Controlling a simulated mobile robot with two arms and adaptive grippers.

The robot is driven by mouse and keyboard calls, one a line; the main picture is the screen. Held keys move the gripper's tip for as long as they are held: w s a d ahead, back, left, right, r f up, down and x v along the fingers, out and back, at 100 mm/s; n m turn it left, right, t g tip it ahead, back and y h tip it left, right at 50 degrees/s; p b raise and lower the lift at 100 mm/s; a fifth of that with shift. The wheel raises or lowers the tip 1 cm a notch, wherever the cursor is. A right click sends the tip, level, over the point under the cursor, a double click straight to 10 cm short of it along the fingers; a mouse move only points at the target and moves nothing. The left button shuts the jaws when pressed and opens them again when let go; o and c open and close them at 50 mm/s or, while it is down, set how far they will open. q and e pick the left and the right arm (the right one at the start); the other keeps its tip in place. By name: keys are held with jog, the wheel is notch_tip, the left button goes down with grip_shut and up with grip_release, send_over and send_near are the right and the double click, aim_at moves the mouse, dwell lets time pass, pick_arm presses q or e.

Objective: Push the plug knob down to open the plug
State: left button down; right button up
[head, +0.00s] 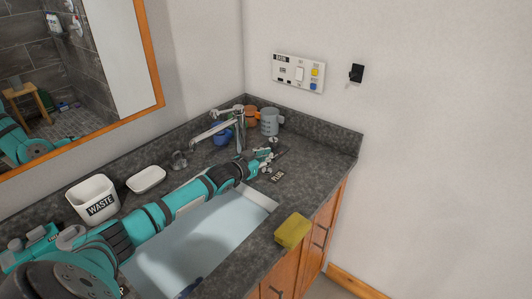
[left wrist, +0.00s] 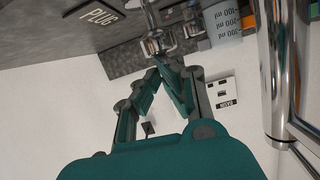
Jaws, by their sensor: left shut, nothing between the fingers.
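The plug knob (head: 273,141) is a small metal knob on the dark counter, behind the PLUG label (head: 278,176). In the left wrist view, metal knob parts (left wrist: 156,42) show just beyond my fingertips, with the PLUG label (left wrist: 98,16) at top left. My left gripper (head: 272,156) is shut and empty, low over the counter beside the knob. In the left wrist view its fingers (left wrist: 163,62) come together close to the knob; whether they touch it I cannot tell. My arm crosses the white sink (head: 220,235) and hides part of it. My right gripper is not in view.
The chrome faucet (head: 240,130) rises just left of my gripper. Cups (head: 270,122) stand behind it by the wall. A yellow sponge (head: 292,231) lies on the front edge. A waste bin (head: 95,197) and soap dish (head: 147,179) stand left. The wall holds a switch panel (head: 298,73).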

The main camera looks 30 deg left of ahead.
pick_arm(q)
notch_tip(320, 180, up, 5)
jog(key=p, duration=0.5)
jog(key=b+v, duration=0.3)
jog(key=v, duration=0.6)
jog(key=shift+s+f, duration=0.3)
jog(key=shift+s, duration=0.2)
jog(key=shift+d, duration=0.1)
